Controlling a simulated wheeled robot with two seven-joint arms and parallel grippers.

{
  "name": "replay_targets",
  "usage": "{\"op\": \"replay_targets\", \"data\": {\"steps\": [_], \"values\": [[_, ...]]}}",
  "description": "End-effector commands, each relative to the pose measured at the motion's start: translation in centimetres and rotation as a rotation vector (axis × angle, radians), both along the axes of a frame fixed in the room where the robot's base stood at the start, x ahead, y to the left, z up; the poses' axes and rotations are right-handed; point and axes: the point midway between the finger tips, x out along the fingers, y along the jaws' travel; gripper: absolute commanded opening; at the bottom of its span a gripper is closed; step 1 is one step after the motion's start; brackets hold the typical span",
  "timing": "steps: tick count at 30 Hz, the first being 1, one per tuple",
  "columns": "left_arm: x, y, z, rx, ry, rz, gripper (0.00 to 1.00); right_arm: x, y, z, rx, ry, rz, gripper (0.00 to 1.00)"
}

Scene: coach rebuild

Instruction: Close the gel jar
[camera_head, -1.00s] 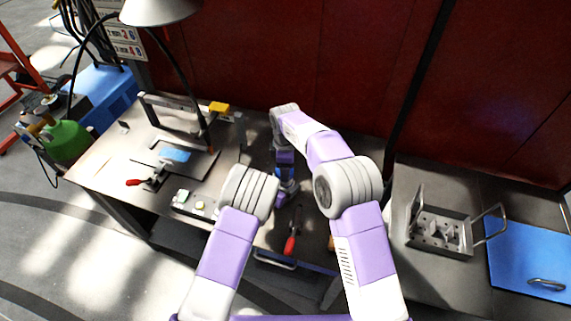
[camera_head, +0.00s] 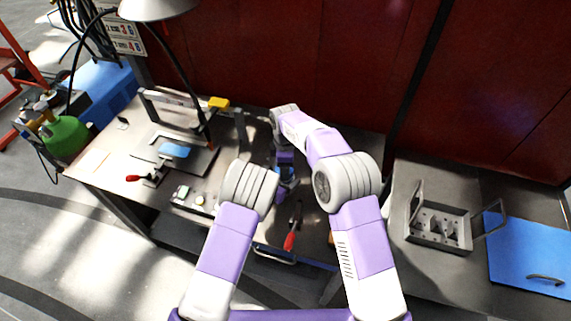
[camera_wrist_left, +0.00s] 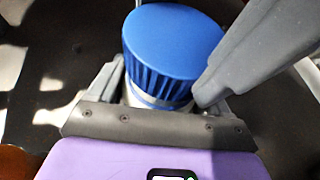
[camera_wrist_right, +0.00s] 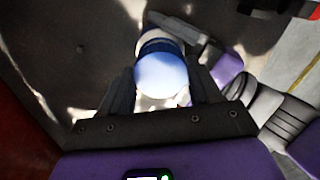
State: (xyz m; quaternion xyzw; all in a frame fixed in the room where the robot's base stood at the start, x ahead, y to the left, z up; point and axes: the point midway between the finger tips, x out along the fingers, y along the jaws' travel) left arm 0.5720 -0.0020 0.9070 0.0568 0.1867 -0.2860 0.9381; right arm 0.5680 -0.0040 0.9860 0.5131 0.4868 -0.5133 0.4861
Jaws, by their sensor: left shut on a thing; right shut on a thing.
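A ribbed blue lid (camera_wrist_left: 170,45) shows large in the left wrist view, above a pale band of the jar (camera_wrist_left: 155,99). My left gripper (camera_wrist_left: 160,90) is shut on the jar's body below the lid. In the right wrist view my right gripper (camera_wrist_right: 160,88) is shut on the blue lid (camera_wrist_right: 162,74), whose top is bright with glare. The lid sits at the jar's mouth; I cannot tell whether it is fully seated. In the head view the right arm hides most of the jar and both grippers; a little blue (camera_head: 287,173) shows between the wrists.
The workbench (camera_head: 95,160) holds a frame with a blue pad (camera_head: 174,151) and a control box (camera_head: 190,198). A red-handled tool (camera_head: 291,238) lies in front of my grippers. A metal tray (camera_head: 437,229) and a blue panel (camera_head: 530,255) lie right. A lamp (camera_head: 158,8) hangs upper left.

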Motion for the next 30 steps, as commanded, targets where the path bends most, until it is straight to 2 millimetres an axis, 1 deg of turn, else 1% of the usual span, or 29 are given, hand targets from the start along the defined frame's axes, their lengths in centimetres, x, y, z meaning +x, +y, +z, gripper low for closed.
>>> {"op": "replay_targets", "data": {"steps": [11,30], "values": [[0.0,0.0,0.1,-0.001,-0.002,0.0,0.24,0.0,0.0,0.0,0.0,0.0,0.0,0.35],[0.0,-0.1,0.1,-0.001,-0.002,-0.002,0.24,0.0,0.0,-1.7,0.0,0.001,0.0,0.35]]}}
